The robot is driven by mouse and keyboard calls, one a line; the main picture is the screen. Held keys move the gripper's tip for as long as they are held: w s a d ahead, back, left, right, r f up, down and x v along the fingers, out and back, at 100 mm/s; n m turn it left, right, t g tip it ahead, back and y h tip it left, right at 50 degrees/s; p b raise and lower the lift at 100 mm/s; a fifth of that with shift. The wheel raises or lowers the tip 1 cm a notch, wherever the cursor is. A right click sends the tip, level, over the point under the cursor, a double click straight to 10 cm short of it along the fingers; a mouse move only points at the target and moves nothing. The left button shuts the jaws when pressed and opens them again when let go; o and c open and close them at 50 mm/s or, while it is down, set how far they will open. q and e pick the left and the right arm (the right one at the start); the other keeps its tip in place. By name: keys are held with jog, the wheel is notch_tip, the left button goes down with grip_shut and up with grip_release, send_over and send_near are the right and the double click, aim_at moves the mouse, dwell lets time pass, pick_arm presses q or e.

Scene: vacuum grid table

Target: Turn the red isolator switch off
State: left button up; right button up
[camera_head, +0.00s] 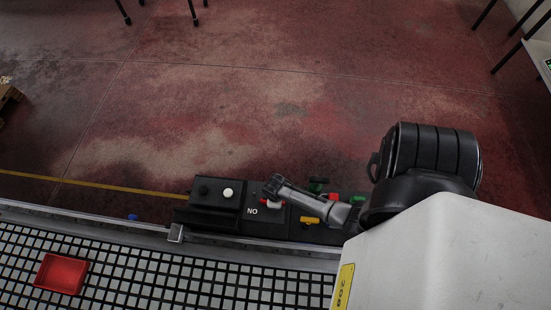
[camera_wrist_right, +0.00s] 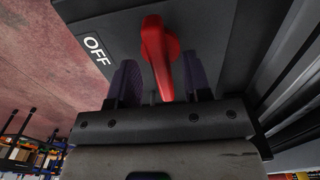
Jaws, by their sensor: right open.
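The red isolator switch (camera_wrist_right: 158,45) has a lever-shaped handle on a dark panel, with an "OFF" label (camera_wrist_right: 96,50) to its left in the right wrist view. Its lever points down the picture, towards the gripper's palm. My right gripper (camera_wrist_right: 163,82) is open, with one dark finger on each side of the lever. The right finger looks very close to it; I cannot tell whether they touch. In the head view, my right gripper (camera_head: 274,190) reaches over the panel from the right and mostly hides the red switch, beside an "ON" label (camera_head: 252,211) that appears upside down. My left gripper is not in view.
The black control boxes carry a white button (camera_head: 228,193), a black knob (camera_head: 204,190), a yellow handle (camera_head: 310,221) and green and red parts close to my arm. The grid table (camera_head: 130,280) in front holds a red tray (camera_head: 61,273). Open floor lies beyond.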

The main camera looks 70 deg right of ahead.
jog(key=shift+f, duration=0.85)
grip_shut()
